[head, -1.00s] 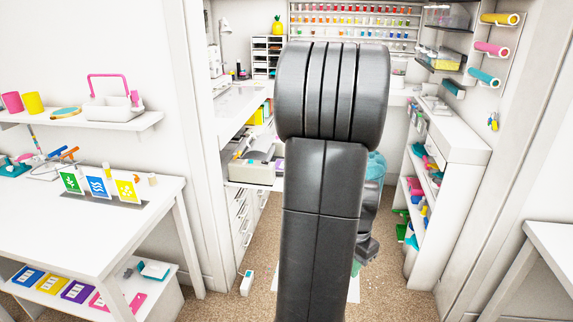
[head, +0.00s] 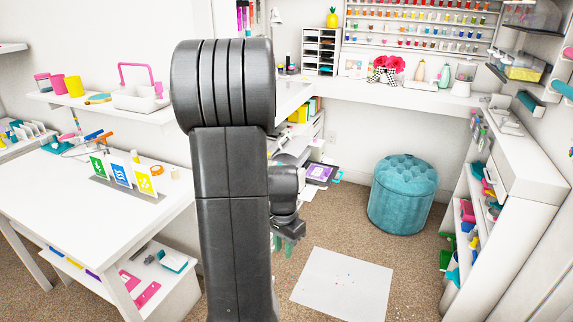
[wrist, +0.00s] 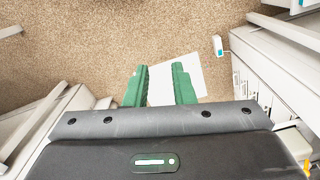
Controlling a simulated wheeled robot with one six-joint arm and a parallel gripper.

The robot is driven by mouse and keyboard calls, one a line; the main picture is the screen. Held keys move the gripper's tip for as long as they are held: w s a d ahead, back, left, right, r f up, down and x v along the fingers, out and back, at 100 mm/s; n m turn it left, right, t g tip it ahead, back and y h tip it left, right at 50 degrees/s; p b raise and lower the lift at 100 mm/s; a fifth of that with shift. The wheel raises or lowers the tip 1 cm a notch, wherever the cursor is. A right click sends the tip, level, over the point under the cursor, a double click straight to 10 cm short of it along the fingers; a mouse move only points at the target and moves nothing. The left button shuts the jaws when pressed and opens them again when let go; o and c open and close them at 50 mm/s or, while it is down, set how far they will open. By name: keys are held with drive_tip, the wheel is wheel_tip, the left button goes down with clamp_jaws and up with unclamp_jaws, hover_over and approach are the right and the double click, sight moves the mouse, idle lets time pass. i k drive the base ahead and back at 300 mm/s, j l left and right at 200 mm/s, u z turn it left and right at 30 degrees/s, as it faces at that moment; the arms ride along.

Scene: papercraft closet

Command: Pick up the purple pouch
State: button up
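Two purple things could be the purple pouch, and I cannot tell which. A flat purple item (head: 321,173) with a pale label shows on a dark surface just right of my arm, beside the back desk. A sliver of a purple packet (head: 92,273) shows on the lower shelf of the left table, mostly hidden by the table's edge. My gripper (head: 289,242) hangs above the carpet, right of my arm and away from both. In the wrist view its green fingers (wrist: 162,84) are apart with nothing between them. No purple thing shows in that view.
A white mat (head: 343,284) lies on the carpet, and a teal pouf (head: 403,194) stands behind it. The left table (head: 60,205) and right shelf unit (head: 520,215) flank the floor. A small white object (wrist: 218,46) lies near the drawers. Carpet around the mat is open.

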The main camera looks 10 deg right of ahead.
sight(319, 173)
drive_tip(key=i+l+u, duration=0.1)
drive_tip(key=i+l, duration=0.15)
drive_tip(key=i+l+u, duration=0.1)
drive_tip(key=l, duration=0.35)
drive_tip(key=i+l+u, duration=0.1)
drive_tip(key=i+l, duration=0.2)
drive_tip(key=i+l+u, duration=0.1)
drive_tip(key=l, duration=0.35)
drive_tip(key=i+l+u, duration=0.1)
drive_tip(key=i+l, duration=0.35)
drive_tip(key=l, duration=0.2)
drive_tip(key=i+l, duration=0.1)
drive_tip(key=l, duration=0.25)
drive_tip(key=i+l, duration=0.15)
drive_tip(key=l, duration=0.15)
